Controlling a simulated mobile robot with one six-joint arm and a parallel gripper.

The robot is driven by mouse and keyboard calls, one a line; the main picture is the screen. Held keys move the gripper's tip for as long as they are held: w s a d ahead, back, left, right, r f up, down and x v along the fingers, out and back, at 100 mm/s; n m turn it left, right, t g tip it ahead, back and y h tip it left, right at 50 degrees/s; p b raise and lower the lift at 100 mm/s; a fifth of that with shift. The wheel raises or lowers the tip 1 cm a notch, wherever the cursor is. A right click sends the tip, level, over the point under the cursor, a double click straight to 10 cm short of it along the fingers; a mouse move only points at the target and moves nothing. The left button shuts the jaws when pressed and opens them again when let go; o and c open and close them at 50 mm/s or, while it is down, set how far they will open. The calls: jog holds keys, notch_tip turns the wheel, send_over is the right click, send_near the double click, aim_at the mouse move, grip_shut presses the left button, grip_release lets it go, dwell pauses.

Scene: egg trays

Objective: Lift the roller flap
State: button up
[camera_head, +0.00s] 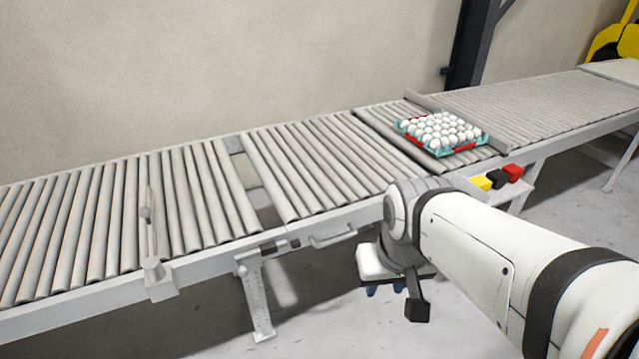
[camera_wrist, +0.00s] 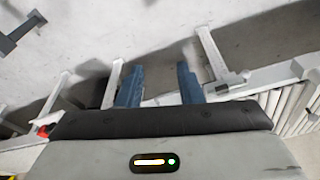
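The roller flap (camera_head: 318,165) is a short section of grey rollers, lying flat and level with the conveyor. A gap (camera_head: 252,182) separates its left end from the neighbouring rollers. A grey handle (camera_head: 333,237) sticks out from its front side. My gripper (camera_head: 385,289) is in front of the conveyor, to the right of the handle and lower in the picture, apart from it. In the wrist view my gripper (camera_wrist: 160,84) has two blue fingers spread apart with nothing between them. I cannot make out the handle for certain there.
A teal tray (camera_head: 486,146) of white eggs sits on the rollers right of the flap. Yellow (camera_head: 481,183), black (camera_head: 496,178) and red (camera_head: 513,172) blocks sit on a small front shelf. A support leg (camera_head: 257,300) stands left of my gripper. The floor in front is clear.

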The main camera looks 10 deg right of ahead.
jog(key=shift+a, duration=0.15)
jog(key=m+t+b, duration=0.9)
jog(key=m+b, duration=0.2)
jog(key=b, duration=1.1)
send_near(335, 242)
jog(key=s+d+r, duration=0.2)
jog(key=s+d, duration=0.1)
jog(key=d, duration=0.2)
jog(key=w+a+f+m+t+y+b, duration=0.1)
jog(key=w+f+b, duration=0.1)
jog(key=w+b, duration=0.1)
jog(key=w+a+f+m+t+y+b, duration=0.1)
jog(key=w+a+f+y+b, duration=0.1)
jog(key=w, duration=0.3)
jog(key=w+a+f+m+t+y+b, duration=0.1)
jog(key=w+a+f+y+b, duration=0.1)
jog(key=w+f+b, duration=0.1)
jog(key=shift+w+f+b, duration=0.3)
jog(key=shift+w+b, duration=0.3)
jog(key=shift+w, duration=0.1)
grip_shut()
